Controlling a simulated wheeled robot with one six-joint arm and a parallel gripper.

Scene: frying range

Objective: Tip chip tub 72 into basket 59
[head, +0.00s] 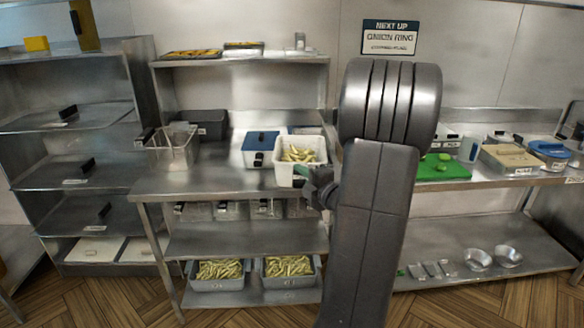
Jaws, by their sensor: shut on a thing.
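A white tub (285,172) filled with yellow chips (299,154) is at the right end of the left steel counter, upright. My gripper (303,174) is shut on its right side; my arm comes in from the lower right. I cannot tell whether the tub touches the counter or hangs just above it. A wire basket (173,154) with a dark handle stands at the left of the same counter and looks empty. The numbers on the tub and basket are too small to read.
Between basket and tub lies a blue-lidded container (261,141); a dark box (203,123) stands behind the basket. Two grey tubs (219,284) of chips sit on the bottom shelf. A green board (441,168) is on the right counter. My arm hides the middle.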

